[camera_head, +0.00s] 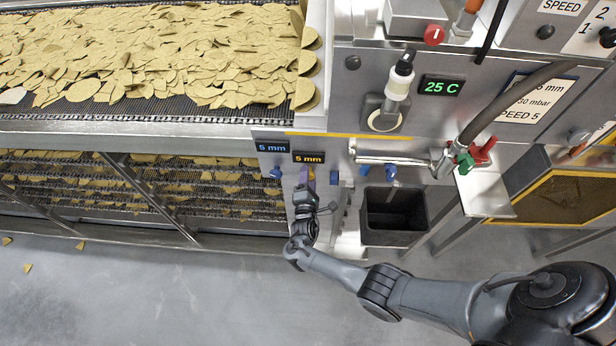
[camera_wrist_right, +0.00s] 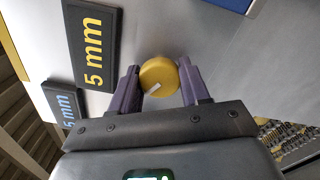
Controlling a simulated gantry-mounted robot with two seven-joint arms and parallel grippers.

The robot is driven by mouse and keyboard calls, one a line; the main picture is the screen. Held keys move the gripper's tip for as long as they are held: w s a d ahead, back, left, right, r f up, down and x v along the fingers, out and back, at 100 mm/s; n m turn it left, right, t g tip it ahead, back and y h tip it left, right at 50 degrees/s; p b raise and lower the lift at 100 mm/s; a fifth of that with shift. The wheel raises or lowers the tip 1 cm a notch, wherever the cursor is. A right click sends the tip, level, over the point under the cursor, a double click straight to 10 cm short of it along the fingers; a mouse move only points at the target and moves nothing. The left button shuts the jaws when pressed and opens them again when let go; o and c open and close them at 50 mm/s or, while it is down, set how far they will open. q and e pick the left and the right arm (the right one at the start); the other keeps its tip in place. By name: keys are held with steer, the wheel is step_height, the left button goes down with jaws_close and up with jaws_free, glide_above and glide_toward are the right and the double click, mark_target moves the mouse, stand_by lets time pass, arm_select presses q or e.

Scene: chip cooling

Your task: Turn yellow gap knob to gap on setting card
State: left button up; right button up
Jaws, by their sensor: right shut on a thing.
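The yellow gap knob (camera_wrist_right: 158,72) is round with a white pointer line. It shows in the right wrist view between the purple fingers of my right gripper (camera_wrist_right: 159,84), which is shut on it. In the head view my right gripper (camera_head: 307,178) is at the panel below the yellow display (camera_head: 308,157), and mostly hides the knob. This display reads 5 mm in both views. The setting card (camera_head: 522,100) shows a gap in mm, 30 mbar and SPEED 5; a hose partly covers it, and its gap number is not clear. My left gripper is not in view.
A blue display (camera_head: 271,147) reading 5 mm and a blue knob (camera_head: 275,173) are just left of my right gripper. A black bin (camera_head: 394,216) and a pipe (camera_head: 390,160) are to its right. A chip conveyor (camera_head: 200,118) fills the upper left.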

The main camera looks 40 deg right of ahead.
steer(key=shift+f, duration=0.1)
stand_by(0.4)
steer(key=o, duration=1.1)
steer(key=shift+c, duration=0.2)
steer(key=v, duration=1)
steer(key=shift+s+a+p, duration=0.25)
steer(key=shift+a+p, duration=0.05)
steer(key=shift+p, duration=0.05)
